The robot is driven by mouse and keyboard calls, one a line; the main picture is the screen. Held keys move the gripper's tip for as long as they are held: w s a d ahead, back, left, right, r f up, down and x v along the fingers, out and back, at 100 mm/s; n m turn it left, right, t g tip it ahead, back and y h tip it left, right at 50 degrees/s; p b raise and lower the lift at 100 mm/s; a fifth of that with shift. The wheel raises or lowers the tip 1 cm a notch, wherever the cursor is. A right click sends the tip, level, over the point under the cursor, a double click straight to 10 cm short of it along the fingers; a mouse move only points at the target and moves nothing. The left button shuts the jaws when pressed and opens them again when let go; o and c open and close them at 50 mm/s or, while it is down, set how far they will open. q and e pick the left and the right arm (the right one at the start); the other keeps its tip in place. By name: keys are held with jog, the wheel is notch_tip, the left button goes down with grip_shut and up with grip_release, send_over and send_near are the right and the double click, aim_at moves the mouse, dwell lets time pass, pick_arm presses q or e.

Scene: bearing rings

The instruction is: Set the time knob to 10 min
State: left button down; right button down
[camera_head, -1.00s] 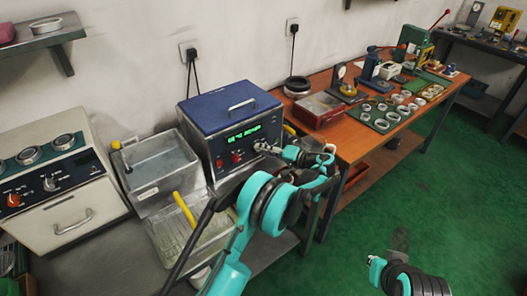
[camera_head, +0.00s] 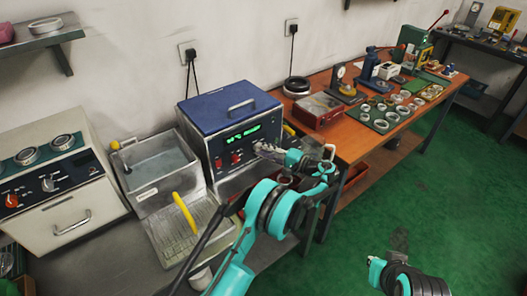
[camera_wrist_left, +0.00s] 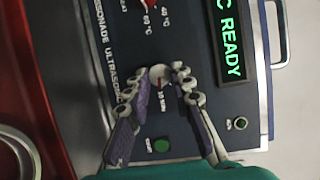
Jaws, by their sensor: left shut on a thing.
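The time knob (camera_wrist_left: 157,74) is a small pale knob on the dark front panel of the blue-topped ultrasonic cleaner (camera_head: 229,112). In the left wrist view it sits between my left fingertips (camera_wrist_left: 161,80), which are closed on its sides. A red mark on it points toward the small label (camera_wrist_left: 162,103), which seems to read 10 MIN. In the head view my left gripper (camera_head: 264,150) reaches the panel's right part and hides the knob.
The green display (camera_wrist_left: 229,40) shows READY. A red-marked temperature knob (camera_wrist_left: 147,4) is close by, and a green button (camera_wrist_left: 161,145) lies below the fingers. A water basin (camera_head: 158,168) stands left of the cleaner. A wooden table (camera_head: 340,143) with bearing rings stands right.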

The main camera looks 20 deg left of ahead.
pick_arm(q)
jog(key=c, duration=1.3)
grip_release()
jog(key=v, duration=1.2)
